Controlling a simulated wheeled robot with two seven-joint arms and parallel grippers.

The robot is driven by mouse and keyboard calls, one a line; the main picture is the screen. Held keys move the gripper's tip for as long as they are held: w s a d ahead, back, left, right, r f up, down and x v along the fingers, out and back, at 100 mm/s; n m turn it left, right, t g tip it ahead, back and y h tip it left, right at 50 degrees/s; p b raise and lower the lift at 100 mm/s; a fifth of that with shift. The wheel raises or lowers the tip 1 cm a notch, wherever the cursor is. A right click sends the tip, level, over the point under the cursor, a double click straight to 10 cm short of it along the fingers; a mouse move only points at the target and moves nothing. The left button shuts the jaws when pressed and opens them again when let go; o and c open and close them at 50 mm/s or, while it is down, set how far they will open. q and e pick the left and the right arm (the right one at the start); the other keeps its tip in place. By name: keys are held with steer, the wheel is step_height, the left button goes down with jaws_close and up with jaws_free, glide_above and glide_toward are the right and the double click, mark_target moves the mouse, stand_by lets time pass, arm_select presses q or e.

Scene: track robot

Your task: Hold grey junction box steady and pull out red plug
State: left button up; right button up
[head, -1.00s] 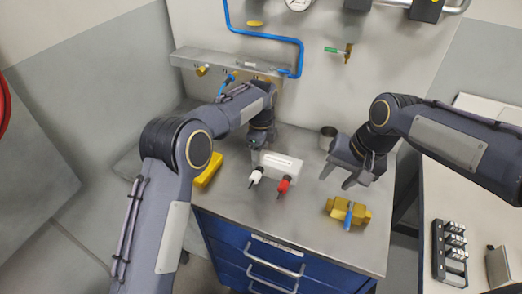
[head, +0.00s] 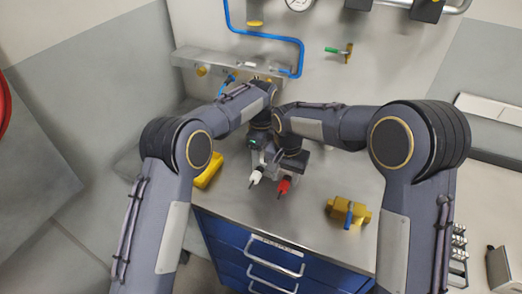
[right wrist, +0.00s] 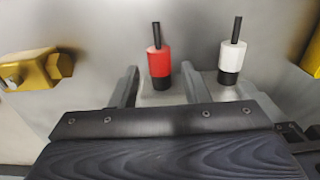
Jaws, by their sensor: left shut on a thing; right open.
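The grey junction box (right wrist: 160,96) is pale and mostly hidden by my grippers in the head view. Its front carries a red plug (head: 284,185) and a white plug (head: 256,176), both with dark cable ends. My left gripper (head: 258,158) is shut on the box from the left and behind. My right gripper (head: 287,170) is open just behind the red plug, over the box. In the right wrist view the red plug (right wrist: 158,62) lies between the two open fingers, beyond their tips, and the white plug (right wrist: 232,57) is right of them. Contact with the red plug cannot be told.
A yellow block (head: 208,171) lies left of the box on the grey bench top. A yellow valve with a blue handle (head: 348,212) lies at the right front. Blue drawers (head: 260,258) are below. A wall rail (head: 215,62) with a blue pipe is behind.

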mark_target(284, 183)
steer(key=shift+f, duration=2.2)
jaws_close()
